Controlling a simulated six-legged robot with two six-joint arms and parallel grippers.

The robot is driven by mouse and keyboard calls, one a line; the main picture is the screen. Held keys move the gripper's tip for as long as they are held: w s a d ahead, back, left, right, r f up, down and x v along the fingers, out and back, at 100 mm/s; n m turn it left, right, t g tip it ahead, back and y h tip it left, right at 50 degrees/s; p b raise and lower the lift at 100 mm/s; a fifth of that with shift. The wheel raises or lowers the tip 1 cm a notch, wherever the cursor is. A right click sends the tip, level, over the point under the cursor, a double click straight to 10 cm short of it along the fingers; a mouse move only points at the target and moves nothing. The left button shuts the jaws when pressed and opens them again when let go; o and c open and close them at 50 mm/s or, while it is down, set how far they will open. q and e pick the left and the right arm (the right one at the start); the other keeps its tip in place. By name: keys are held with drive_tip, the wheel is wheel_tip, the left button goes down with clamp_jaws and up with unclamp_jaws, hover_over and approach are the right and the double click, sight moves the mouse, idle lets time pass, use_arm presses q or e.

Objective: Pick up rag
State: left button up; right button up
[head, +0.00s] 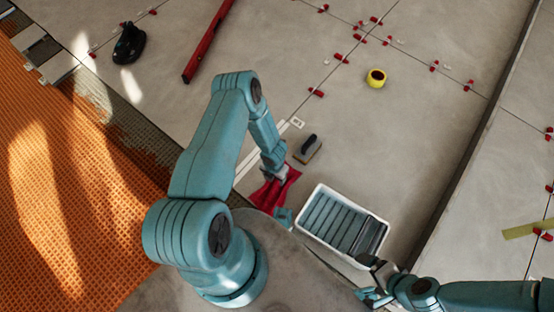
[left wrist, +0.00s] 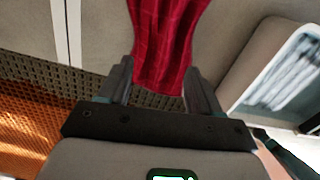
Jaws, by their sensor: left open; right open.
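The red rag (head: 268,194) lies crumpled on the floor tiles in the head view, left of the white tray. My left gripper (head: 278,174) is over it and hides part of it. In the left wrist view the rag (left wrist: 165,38) reaches in from the top to between the two fingers of my left gripper (left wrist: 160,85). These fingers are apart, one on each side of the cloth; I cannot tell whether they touch it. My right gripper (head: 372,287) is open and empty, low in the head view, below the tray.
The white tray (head: 331,250) with a ribbed grey inside stands right of the rag. A float with a dark handle (head: 308,149) lies above it. White strips (head: 248,163) lie left of the float. Yellow tape (head: 376,78) and a red level (head: 208,42) are farther off.

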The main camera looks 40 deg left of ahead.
use_arm(q)
wheel_tip(320, 180, down, 3)
drive_tip(key=shift+r+b, duration=0.1)
drive_tip(key=shift+b, duration=0.25)
wheel_tip(320, 180, down, 5)
drive_tip(key=b, duration=0.3)
drive_tip(key=shift+w, duration=0.15)
clamp_jaws()
